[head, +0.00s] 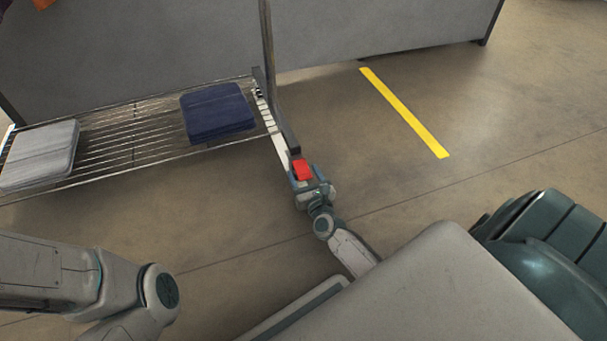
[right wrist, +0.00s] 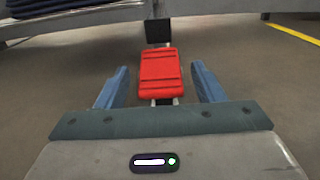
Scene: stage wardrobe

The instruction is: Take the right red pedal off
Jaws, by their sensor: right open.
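The right red pedal (head: 302,169) shows in the head view near the foot of a dark upright post, at the right end of a wire rack. In the right wrist view the red pedal (right wrist: 161,73) lies straight ahead, on a thin metal stem with a dark block behind it. My right gripper (head: 304,178) is at the pedal, and its blue fingers (right wrist: 160,84) stand open on either side of it with gaps. My left arm shows at the lower left of the head view, but its gripper is out of view.
The wire rack (head: 105,150) holds a folded navy cloth (head: 217,112) and a folded grey cloth (head: 40,155). A dark post (head: 268,50) rises at its right end. A grey panel (head: 150,45) stands behind. The floor around the yellow stripe (head: 403,112) is clear.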

